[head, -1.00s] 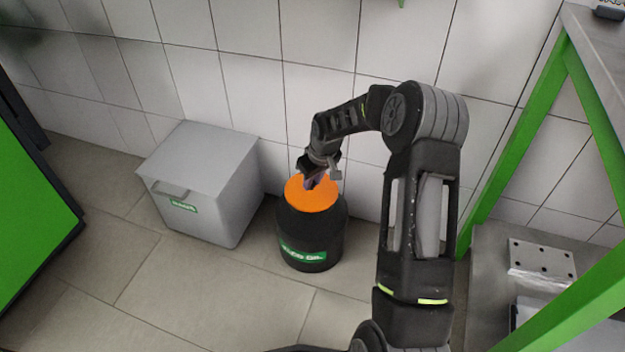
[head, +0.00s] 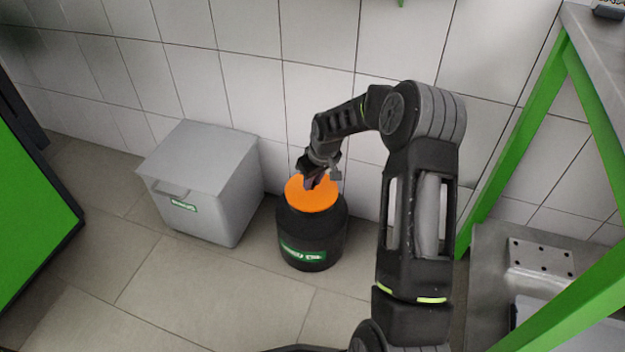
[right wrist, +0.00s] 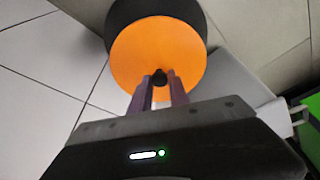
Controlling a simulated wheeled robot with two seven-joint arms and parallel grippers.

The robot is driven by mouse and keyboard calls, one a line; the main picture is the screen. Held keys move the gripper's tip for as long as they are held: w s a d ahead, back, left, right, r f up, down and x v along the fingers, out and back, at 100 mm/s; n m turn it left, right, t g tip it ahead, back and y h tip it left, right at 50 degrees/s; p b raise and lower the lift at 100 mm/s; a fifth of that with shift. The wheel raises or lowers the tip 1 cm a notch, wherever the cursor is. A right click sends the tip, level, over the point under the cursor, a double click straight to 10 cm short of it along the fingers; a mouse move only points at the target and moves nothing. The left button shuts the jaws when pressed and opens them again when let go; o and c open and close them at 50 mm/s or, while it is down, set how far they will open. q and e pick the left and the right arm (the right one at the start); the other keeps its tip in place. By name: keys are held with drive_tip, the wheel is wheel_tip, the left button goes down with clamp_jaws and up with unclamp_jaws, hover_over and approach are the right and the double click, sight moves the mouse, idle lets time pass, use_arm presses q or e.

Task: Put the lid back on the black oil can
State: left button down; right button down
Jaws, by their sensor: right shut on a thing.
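The black oil can (head: 312,235) stands upright on the floor by the tiled wall, with a green label on its front. The orange lid (head: 312,196) is at the top of the can, covering its opening in the head view. In the right wrist view the lid (right wrist: 150,60) shows as an orange disc with a small dark knob, and the black can (right wrist: 155,10) shows behind it. My right gripper (head: 310,184) is above the lid, its fingers (right wrist: 160,85) shut on the knob. Whether the lid is fully seated cannot be told. My left gripper is not in view.
A grey box (head: 205,185) with a handle stands on the floor left of the can. A green-framed table (head: 545,125) stands on the right, with a metal plate on its lower shelf. A green panel (head: 35,215) is at the far left. Floor in front is clear.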

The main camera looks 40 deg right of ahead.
idle(0.3)
drive_tip(key=c, duration=1.2)
unclamp_jaws()
drive_tip(key=shift+o, duration=0.4)
drive_tip(key=o, duration=0.4)
drive_tip(key=shift+o, duration=0.2)
drive_tip(key=shift+r, duration=0.15)
drive_tip(key=shift+r+p, duration=2.6)
drive_tip(key=shift+r, duration=0.75)
clamp_jaws()
